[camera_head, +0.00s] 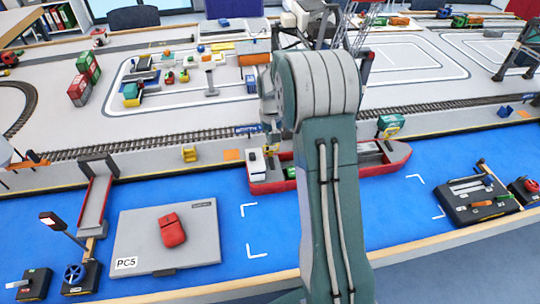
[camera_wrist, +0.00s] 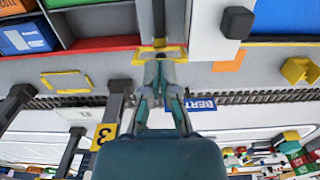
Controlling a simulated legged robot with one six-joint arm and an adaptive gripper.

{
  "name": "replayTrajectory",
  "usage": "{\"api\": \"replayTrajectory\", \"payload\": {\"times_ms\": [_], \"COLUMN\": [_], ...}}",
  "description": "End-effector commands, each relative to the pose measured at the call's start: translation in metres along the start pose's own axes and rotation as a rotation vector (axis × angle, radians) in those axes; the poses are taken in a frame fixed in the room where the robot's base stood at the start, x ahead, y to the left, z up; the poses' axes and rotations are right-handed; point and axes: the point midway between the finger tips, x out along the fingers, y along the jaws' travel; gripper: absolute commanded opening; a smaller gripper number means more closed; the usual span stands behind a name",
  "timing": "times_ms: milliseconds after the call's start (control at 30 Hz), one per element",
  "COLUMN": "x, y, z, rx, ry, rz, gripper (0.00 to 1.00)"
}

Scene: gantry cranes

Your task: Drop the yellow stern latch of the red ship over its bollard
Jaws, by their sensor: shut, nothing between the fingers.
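The red ship (camera_head: 385,168) lies on the blue water along the quay, its white deckhouse (camera_head: 257,162) at the left end. In the wrist view the deckhouse (camera_wrist: 222,28) is top right of centre and the red hull edge (camera_wrist: 103,42) top left. A yellow piece (camera_wrist: 160,53), apparently the stern latch, sits at the quay edge below a dark grey bar (camera_wrist: 158,18). My gripper (camera_wrist: 160,64) is shut, its fingertips at or just by this yellow piece; contact is unclear. I cannot make out the bollard.
A yellow block (camera_head: 190,154) and orange plate (camera_head: 231,155) are on the quay wall. A dark grey post (camera_wrist: 110,115) with a yellow sign stands left of my fingers in the wrist view. The rail track (camera_head: 140,143) runs behind.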

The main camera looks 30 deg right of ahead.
Motion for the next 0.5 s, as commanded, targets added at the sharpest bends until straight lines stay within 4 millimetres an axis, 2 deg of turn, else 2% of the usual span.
{"api": "replayTrajectory", "payload": {"times_ms": [500], "x": [0.0], "y": [0.0], "z": [-0.022], "rx": [0.0], "ry": [0.0], "rz": [0.0], "gripper": [0.0]}}
